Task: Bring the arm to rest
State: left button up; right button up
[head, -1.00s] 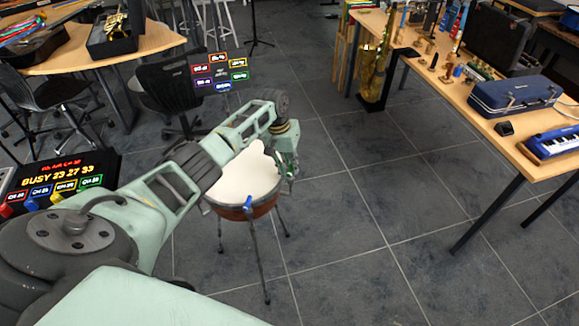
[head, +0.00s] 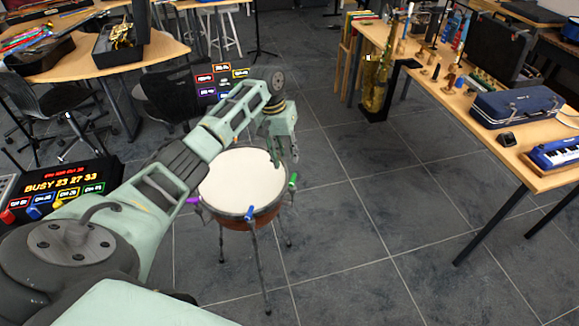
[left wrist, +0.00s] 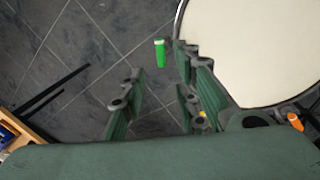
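My left arm reaches in from the left in the head view. Its gripper (head: 277,150) hangs over the far right rim of a kettle drum (head: 240,183) with a white head, brown bowl and thin legs. In the left wrist view the gripper (left wrist: 158,63) is open, its two green fingers apart with nothing held between them. The drum head (left wrist: 255,45) lies to their right. A green peg (left wrist: 160,53) shows beyond the fingertips, apart from them as far as I can tell. It also shows in the head view (head: 293,180). My right gripper is out of view.
A lit button console (head: 62,190) stands at the left, and a coloured panel (head: 222,82) stands behind the drum. A table (head: 530,165) with a blue case (head: 515,105) is at the right. A saxophone (head: 377,80) stands behind. Floor right of the drum is clear.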

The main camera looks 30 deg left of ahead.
pick_arm(q)
jog(key=shift+a+r, duration=0.25)
jog(key=shift+r, duration=0.95)
